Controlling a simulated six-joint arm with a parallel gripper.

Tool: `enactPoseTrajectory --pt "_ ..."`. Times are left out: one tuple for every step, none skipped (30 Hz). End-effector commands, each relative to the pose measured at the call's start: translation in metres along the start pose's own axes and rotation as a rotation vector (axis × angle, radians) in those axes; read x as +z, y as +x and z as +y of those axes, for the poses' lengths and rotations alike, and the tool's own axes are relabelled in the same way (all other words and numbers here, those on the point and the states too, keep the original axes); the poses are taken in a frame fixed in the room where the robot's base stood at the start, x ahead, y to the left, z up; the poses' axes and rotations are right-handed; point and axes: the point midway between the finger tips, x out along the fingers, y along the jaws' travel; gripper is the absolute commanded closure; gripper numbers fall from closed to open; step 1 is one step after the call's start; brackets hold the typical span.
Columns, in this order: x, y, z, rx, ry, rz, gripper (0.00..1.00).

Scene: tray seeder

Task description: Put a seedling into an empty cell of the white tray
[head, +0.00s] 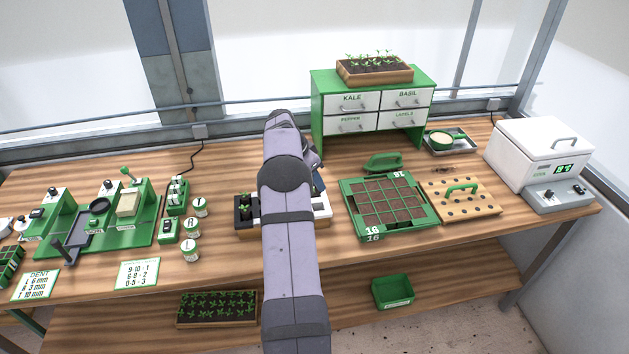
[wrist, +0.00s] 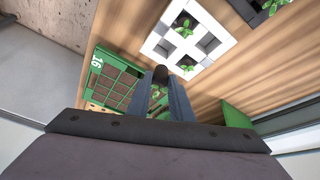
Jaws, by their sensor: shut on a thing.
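My gripper (wrist: 160,98) is shut on a seedling with a dark soil plug (wrist: 160,74); some green leaves show between the fingers in the wrist view. The plug points away from the wrist, close to the edge of the white tray (wrist: 222,30) in the picture; I cannot tell its height above the tray. The white tray holds small green seedlings in some cells (wrist: 184,27), and an open cell (wrist: 210,42) looks empty. In the head view my arm covers most of the white tray (head: 323,207) and hides the held seedling.
A black tray section (head: 243,213) with a seedling adjoins the white tray. The green sixteen-cell soil tray (head: 349,204) stands right of it, then a wooden peg board (head: 481,206). A green drawer cabinet (head: 318,112) stands behind. Small labelled pots (head: 191,229) stand left.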

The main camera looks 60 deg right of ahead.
Motion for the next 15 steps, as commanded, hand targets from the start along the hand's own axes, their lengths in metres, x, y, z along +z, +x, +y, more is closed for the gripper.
enactPoseTrajectory --pt "-0.0001 -0.0003 -0.0003 0.004 0.011 0.0 1.0" --pt "-0.0001 -0.0004 -0.0002 0.005 0.015 0.0 1.0" --pt "-0.0001 -0.0004 -0.0002 0.006 0.018 -0.001 1.0" --pt "0.0 -0.0004 -0.0002 0.007 0.02 -0.001 1.0" --pt "0.0 -0.0004 -0.0002 0.007 0.021 -0.001 1.0" --pt "0.0001 -0.0002 -0.0001 0.007 0.021 -0.001 1.0" --pt "0.0002 0.0 -0.0001 0.007 0.021 -0.002 1.0" --pt "0.0003 0.0002 -0.0002 0.007 0.021 -0.002 1.0" --pt "0.0005 0.0007 -0.0002 0.007 0.02 -0.002 1.0" --pt "0.0008 0.0011 -0.0002 0.007 0.02 -0.002 1.0" --pt "0.001 0.0016 -0.0002 0.007 0.02 -0.002 1.0" --pt "0.0014 0.0025 -0.0003 0.007 0.02 -0.002 1.0" --pt "0.0017 0.0033 -0.0003 0.007 0.02 -0.002 1.0" --pt "0.0021 0.0042 -0.0003 0.007 0.02 -0.002 1.0" --pt "0.0026 0.0055 -0.0004 0.007 0.019 -0.002 1.0"
